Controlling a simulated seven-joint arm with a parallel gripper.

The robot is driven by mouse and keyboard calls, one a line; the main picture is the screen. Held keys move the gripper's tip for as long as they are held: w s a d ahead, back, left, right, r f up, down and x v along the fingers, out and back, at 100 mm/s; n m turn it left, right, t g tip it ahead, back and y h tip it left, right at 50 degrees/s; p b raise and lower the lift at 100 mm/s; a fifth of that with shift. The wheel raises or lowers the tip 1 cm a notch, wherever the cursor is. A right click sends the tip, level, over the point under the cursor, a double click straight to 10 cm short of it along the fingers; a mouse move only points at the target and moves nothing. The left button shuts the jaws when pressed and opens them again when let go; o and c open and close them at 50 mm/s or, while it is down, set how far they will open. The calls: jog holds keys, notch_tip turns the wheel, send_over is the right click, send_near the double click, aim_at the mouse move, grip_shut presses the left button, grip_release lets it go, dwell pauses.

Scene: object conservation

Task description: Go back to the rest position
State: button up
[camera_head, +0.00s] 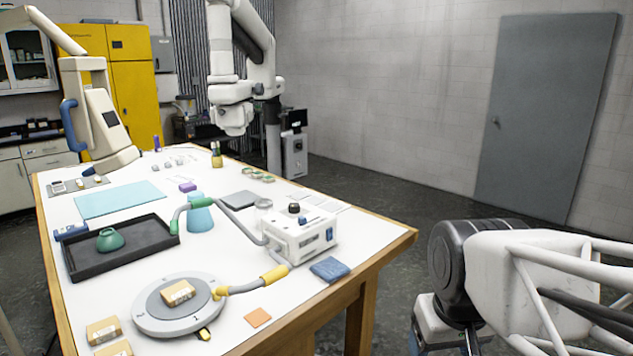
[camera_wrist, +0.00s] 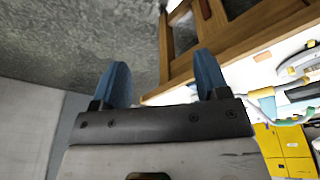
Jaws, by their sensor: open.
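My gripper (camera_wrist: 160,76) shows in the wrist view with its two blue fingers spread apart. Nothing is between the fingers. It hangs in free space beside the table, with the floor and the table's wooden edge beyond the fingers. In the head view my arm is at the lower right, off the table's right side; the fingers themselves are not visible there. The table (camera_head: 240,325) has a white top and a wooden rim.
Small tan boxes (camera_head: 103,330) lie at the near left. Floor between table and door (camera_head: 550,110) is clear.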

jog(key=shift+s+d+f+m, duration=0.15)
jog(key=shift+s+f, duration=0.2)
jog(key=shift+s, duration=0.2)
jog(key=shift+s+f+m, duration=0.2)
jog(key=shift+s+f, duration=0.15)
jog(key=shift+s, duration=0.2)
jog(key=shift+s+d+f+m, duration=0.15)
jog(key=shift+s+f, duration=0.2)
jog(key=shift+s, duration=0.2)
